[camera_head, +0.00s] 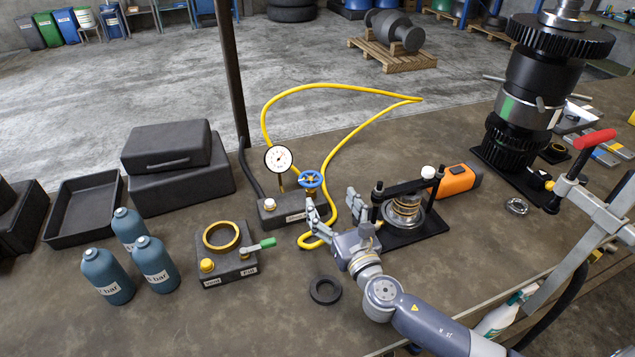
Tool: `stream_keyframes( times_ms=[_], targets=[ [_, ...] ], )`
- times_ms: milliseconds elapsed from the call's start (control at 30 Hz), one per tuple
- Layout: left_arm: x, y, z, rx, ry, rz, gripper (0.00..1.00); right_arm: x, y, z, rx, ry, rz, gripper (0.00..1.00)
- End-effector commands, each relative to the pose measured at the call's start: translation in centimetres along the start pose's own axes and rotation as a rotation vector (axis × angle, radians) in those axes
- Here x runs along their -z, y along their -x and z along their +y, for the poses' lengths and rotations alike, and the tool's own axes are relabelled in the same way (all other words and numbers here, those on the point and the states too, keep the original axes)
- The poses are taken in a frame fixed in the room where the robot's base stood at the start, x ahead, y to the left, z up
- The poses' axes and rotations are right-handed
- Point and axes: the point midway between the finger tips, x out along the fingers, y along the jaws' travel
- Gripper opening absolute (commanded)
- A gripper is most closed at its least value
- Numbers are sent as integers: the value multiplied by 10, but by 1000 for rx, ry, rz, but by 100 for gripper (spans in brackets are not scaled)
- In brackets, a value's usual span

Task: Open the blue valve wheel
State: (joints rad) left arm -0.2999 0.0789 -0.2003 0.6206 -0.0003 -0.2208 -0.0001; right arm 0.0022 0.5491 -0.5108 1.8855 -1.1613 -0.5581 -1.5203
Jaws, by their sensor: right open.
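The blue valve wheel (311,179) sits on top of a dark valve block (285,208), beside a round white pressure gauge (278,159) on a stem. My right gripper (328,205) comes in from the lower right, its fingers apart, just below and to the right of the wheel. One finger is close to the block's right end; whether it touches cannot be told. The other finger stands to the right, near the yellow hose. The fingers are not around the wheel. My left gripper is not in view.
A yellow hose (344,87) loops behind the block. A spring fixture (406,212) stands close right of my gripper. A block with a green lever (227,252) and several blue bottles (106,276) are at left. A black ring (325,290) lies in front.

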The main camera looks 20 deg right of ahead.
Motion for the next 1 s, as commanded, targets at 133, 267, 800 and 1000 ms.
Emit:
stream_keyframes(
  times_ms=[133, 267, 800, 1000],
  targets=[
    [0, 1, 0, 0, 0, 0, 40, 1, -7, 19, 106, -3, 26, 73],
    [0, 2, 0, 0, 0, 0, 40, 3, -9, 26, 146, 8, 50, 73],
    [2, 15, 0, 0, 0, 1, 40, 6, -78, 16, 153, 12, 52, 73],
    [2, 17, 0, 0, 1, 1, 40, 8, -102, 12, 152, 13, 52, 73]
  ],
)
